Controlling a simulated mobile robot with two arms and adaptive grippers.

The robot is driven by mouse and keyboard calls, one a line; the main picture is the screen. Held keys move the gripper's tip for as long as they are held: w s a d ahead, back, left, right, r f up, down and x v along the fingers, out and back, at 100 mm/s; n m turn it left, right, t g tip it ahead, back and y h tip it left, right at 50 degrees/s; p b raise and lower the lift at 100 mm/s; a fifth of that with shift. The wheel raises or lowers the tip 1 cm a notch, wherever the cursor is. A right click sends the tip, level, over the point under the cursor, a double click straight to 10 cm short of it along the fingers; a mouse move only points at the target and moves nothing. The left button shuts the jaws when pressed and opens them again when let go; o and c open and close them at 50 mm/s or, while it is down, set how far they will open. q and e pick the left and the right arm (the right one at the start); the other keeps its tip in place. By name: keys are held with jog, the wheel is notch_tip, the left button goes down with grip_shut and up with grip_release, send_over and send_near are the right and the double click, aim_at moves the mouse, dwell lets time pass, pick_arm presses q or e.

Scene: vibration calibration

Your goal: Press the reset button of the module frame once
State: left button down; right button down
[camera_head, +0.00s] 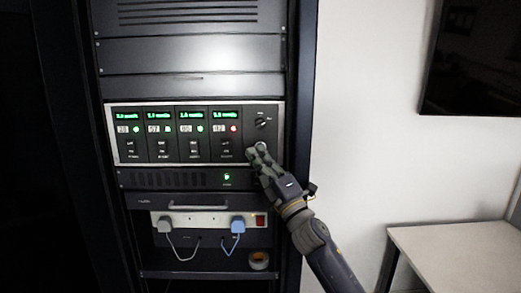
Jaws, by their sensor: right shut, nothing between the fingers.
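The module frame (112,157) is a silver-edged panel in the rack, with several modules that have green displays and small lamps. A dark rotary knob (262,123) sits at its upper right. My right gripper (254,153) is shut and empty, with its fingertips at the lower right corner of the frame, below the knob. A small pale round part, perhaps the reset button, shows at the fingertips; the gripper partly covers that area. I cannot tell whether the fingertips touch the panel. My left gripper is not in view.
Below the frame are a dark unit with a green light (227,177) and a power strip (200,219) with two plugs and a red switch. A roll (259,260) lies on the lower shelf. A white table (455,250) stands at right, below a dark screen (475,60).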

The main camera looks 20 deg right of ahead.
jog(key=shift+w, duration=0.3)
dwell(0.4)
jog(key=shift+s+d+r+b, duration=0.1)
jog(key=shift+d+r+b, duration=0.2)
jog(key=shift+r, duration=0.3)
dwell(0.6)
jog(key=shift+a, duration=0.1)
jog(key=shift+a+f, duration=0.1)
jog(key=shift+f, duration=0.55)
jog(key=s, duration=0.1)
jog(key=s+a+p, duration=0.1)
jog(key=s, duration=0.2)
jog(key=shift+s+a+p, duration=0.25)
jog(key=shift+s+p, duration=0.1)
dwell(0.3)
